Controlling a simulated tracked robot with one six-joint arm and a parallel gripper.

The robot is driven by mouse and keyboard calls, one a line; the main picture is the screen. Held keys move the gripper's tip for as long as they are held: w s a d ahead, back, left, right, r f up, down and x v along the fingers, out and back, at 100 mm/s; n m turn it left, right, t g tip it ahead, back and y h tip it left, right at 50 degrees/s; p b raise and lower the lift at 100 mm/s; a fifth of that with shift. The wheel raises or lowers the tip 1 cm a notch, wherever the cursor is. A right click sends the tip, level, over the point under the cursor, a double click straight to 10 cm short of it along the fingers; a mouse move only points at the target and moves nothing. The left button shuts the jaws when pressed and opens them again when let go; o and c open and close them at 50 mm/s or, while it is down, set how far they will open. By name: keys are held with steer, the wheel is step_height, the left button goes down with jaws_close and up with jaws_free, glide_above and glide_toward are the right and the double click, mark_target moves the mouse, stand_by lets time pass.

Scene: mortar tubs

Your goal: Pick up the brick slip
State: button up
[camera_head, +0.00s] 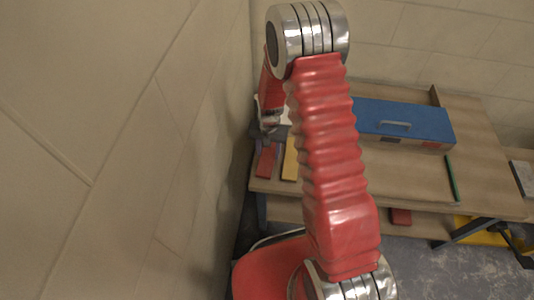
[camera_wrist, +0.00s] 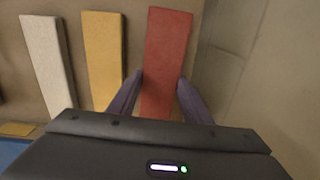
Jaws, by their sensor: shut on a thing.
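The red brick slip (camera_wrist: 168,48) is a long flat bar in the wrist view, running between the two fingers of my gripper (camera_wrist: 160,77). My gripper is shut on it, one finger along each long side. The slip's near end is hidden behind the gripper body. In the head view the red slip (camera_head: 265,161) shows at the left end of the bench, and my gripper is mostly hidden there by my arm. I cannot tell whether the slip is lifted off the bench.
A yellow slip (camera_wrist: 103,58) and a white slip (camera_wrist: 47,60) lie to the left in the wrist view. A blue-lidded box (camera_head: 420,118) stands on the wooden bench (camera_head: 400,165). A wall (camera_head: 200,150) rises close on the left. A red block (camera_head: 400,216) is lower down.

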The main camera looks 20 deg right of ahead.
mark_target(268, 154)
step_height(268, 154, up, 9)
stand_by(0.4)
steer(key=shift+f, duration=0.1)
stand_by(0.4)
